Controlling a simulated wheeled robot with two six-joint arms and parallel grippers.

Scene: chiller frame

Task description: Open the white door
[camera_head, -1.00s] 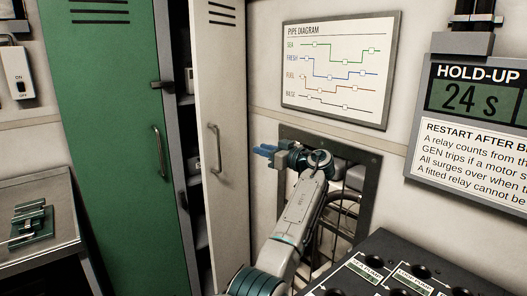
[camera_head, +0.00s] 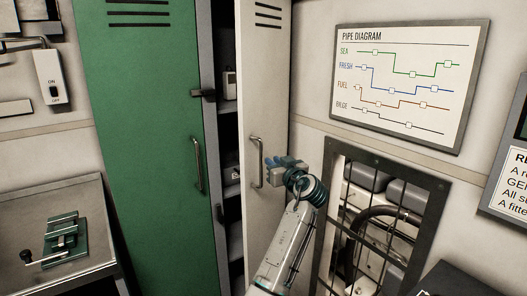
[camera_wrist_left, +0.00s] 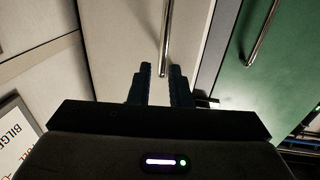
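The white door (camera_head: 262,90) is a tall narrow locker door right of the green door. My right gripper is not in view.
The green door (camera_head: 140,130) has its own bar handle (camera_head: 197,165) and looks shut. Shelves with small items show in the gap. A barred opening (camera_head: 385,220) is in the wall at right. A workbench (camera_head: 25,210) with a green device stands at left.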

